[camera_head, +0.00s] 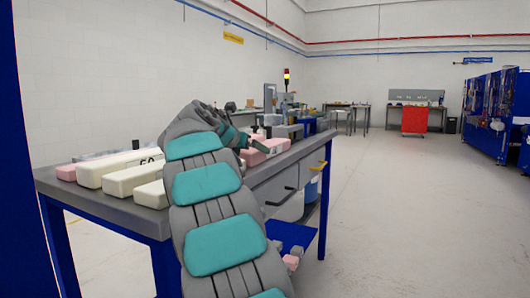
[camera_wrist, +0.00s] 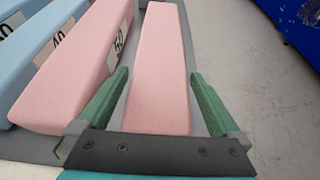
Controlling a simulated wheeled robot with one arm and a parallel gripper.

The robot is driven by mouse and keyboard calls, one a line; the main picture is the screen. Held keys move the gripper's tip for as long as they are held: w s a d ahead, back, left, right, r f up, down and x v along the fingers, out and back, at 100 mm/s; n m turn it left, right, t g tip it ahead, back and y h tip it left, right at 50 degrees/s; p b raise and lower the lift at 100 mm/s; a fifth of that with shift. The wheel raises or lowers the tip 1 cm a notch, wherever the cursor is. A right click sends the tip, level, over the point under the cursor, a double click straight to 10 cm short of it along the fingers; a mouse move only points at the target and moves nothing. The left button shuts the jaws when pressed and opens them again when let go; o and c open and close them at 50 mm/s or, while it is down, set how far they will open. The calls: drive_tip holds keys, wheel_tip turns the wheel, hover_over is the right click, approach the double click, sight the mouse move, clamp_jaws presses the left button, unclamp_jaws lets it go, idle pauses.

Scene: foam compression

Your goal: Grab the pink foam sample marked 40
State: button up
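In the wrist view, a pink foam block (camera_wrist: 160,60) lies lengthwise between the two green fingers of my gripper (camera_wrist: 160,74). The fingers are apart, one along each long side, with a gap at the left finger. No number shows on this block's visible top. A second pink block (camera_wrist: 72,82) lies to its left, with a label on its right side that looks like 50 or 60. A label that looks like 40 (camera_wrist: 59,40) is on the side of the blue block (camera_wrist: 38,58). In the head view, my arm hides most of the gripper near pink blocks (camera_head: 276,145).
The blocks lie on a grey-topped workbench (camera_head: 135,212) with blue legs. Cream blocks (camera_head: 122,167) sit at its near end, one marked 50, with a pink block (camera_head: 66,173) beside them. Grey floor (camera_head: 420,220) is open to the right. Blue machines (camera_head: 490,110) stand farther right.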

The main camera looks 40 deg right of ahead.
drive_tip(key=c, duration=1)
drive_tip(key=shift+r, duration=0.15)
